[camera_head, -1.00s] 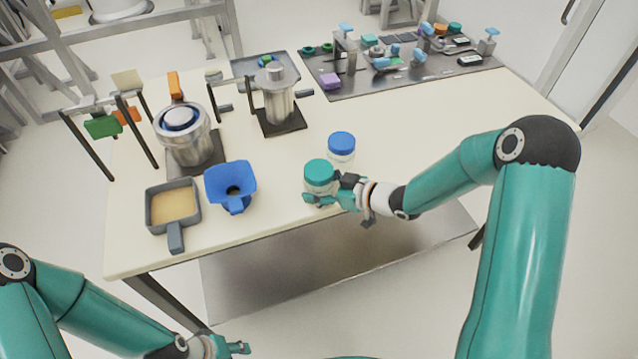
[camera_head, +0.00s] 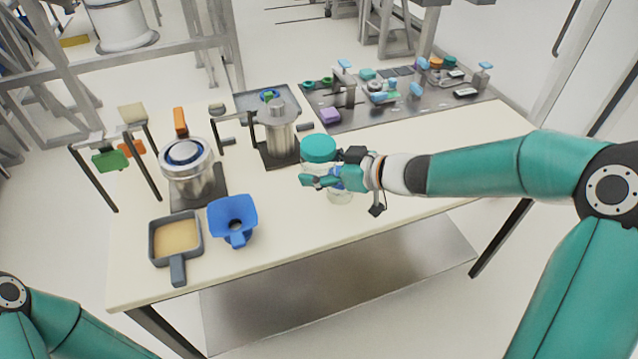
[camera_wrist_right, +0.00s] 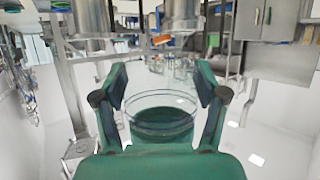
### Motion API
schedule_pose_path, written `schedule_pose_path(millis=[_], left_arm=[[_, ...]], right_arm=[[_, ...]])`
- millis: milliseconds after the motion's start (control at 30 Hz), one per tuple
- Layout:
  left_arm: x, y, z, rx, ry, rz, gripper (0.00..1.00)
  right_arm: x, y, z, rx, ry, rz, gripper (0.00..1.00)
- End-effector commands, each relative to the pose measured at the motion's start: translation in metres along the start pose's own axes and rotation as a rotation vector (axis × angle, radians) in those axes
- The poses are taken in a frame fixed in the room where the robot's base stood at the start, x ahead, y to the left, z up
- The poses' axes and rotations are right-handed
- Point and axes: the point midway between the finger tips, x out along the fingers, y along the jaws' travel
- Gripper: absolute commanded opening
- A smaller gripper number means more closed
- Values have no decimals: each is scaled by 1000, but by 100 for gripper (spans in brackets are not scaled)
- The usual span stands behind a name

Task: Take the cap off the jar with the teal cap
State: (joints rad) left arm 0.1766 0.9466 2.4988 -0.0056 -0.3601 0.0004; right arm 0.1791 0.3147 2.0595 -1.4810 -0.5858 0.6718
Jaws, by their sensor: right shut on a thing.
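The jar with the teal cap (camera_head: 318,148) is held upright above the table by my right gripper (camera_head: 312,180). The cap is on the jar, and the jar's clear body is mostly hidden behind the fingers. In the right wrist view the clear jar (camera_wrist_right: 162,122) sits between the two fingers of my right gripper (camera_wrist_right: 162,90). My left gripper is out of view; only part of its arm shows at the lower left.
A second clear jar (camera_head: 340,196) stands on the table (camera_head: 400,215), partly hidden by my right gripper. A blue funnel (camera_head: 233,216), a pan (camera_head: 175,240) and metal pots (camera_head: 187,172) stand to the left. A metal tray (camera_head: 400,108) with small parts lies at the back.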

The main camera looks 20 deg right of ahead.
Motion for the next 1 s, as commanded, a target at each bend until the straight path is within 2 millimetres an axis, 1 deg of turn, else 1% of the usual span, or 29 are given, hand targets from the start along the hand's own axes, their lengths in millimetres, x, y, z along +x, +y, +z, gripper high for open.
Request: schedule_pose_path(millis=[33,133,267,500,533,867,900,1000], left_arm=[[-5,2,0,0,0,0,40],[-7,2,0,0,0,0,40],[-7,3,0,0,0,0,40],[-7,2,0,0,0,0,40],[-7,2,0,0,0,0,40],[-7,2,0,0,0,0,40],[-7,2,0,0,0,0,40],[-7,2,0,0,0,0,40]], right_arm=[[-4,0,-10,-3,3,0,19],[-7,0,-18,-1,3,1,19],[-8,0,-21,-1,2,0,19],[-8,0,-21,0,2,0,19],[-8,0,-21,0,2,0,67],[-8,0,-21,0,2,0,12],[-8,0,-21,0,2,0,9],[-8,0,-21,0,2,0,9]])
